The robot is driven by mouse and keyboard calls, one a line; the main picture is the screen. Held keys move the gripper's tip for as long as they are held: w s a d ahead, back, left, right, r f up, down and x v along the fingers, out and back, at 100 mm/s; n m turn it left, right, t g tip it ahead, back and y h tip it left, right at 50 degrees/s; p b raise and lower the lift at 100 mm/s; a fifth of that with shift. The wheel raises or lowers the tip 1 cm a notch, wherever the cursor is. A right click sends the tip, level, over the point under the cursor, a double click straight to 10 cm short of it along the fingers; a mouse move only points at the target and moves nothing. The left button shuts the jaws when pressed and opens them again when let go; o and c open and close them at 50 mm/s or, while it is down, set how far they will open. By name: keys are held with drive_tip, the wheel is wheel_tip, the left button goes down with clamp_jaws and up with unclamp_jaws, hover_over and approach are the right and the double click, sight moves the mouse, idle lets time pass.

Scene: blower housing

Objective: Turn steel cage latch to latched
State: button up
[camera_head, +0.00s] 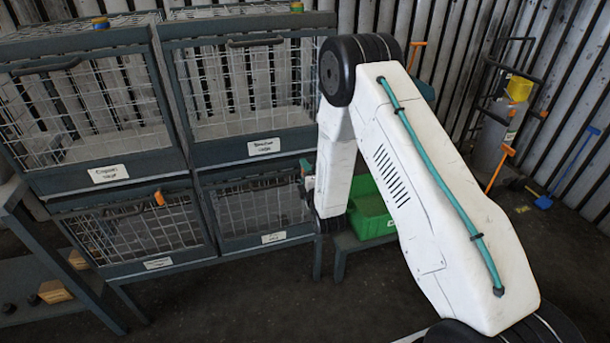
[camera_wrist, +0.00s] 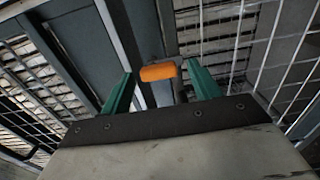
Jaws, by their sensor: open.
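An orange latch handle (camera_wrist: 158,72) lies roughly level across the gap between my gripper's (camera_wrist: 161,70) two green fingers in the wrist view. The fingers are apart, with a gap showing on both sides of the handle. I cannot tell how deep the handle sits between them. Behind it are a grey cage frame (camera_wrist: 85,55) and wire mesh. In the head view my gripper (camera_head: 307,175) is at the right edge of the lower right cage (camera_head: 255,212), and its latch is hidden by my arm. Another orange latch (camera_head: 159,198) shows on the lower left cage.
Two upper wire cages (camera_head: 240,90) stand above the lower ones. A green crate (camera_head: 368,212) sits on a low stand just right of my gripper. A bench (camera_head: 45,270) is at the left. Tools and a cart (camera_head: 505,90) stand at the right wall. The floor in front is clear.

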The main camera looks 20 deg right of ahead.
drive_tip(key=s, duration=0.7)
drive_tip(key=shift+s, duration=0.3)
